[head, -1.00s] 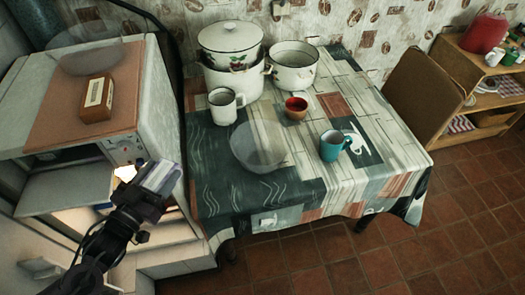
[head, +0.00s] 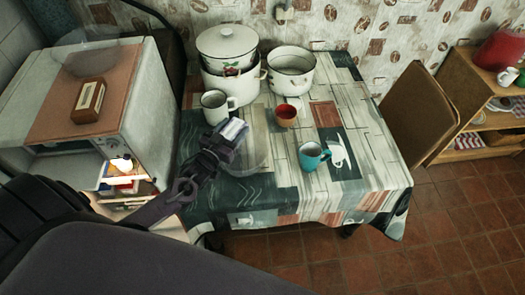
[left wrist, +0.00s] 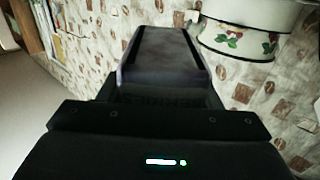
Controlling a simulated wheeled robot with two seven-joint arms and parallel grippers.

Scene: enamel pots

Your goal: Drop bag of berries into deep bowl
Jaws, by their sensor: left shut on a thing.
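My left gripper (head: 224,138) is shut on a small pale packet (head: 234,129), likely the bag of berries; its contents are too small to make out. The gripper is over the table, in front of a clear glass bowl (head: 257,152), which it partly covers. I cannot tell its height above the bowl. Another clear bowl (head: 84,60) stands on the white appliance at left. In the left wrist view a dark gripper body with a greyish block (left wrist: 168,50) fills the middle; the bowl is not visible there. My right gripper is not in view.
White enamel pots (head: 230,90) (head: 291,75) stand at the table's back. A white mug (head: 214,105) is close behind the gripper. A red cup (head: 286,115) and a teal mug (head: 311,157) stand to the right. The table's front right is clear.

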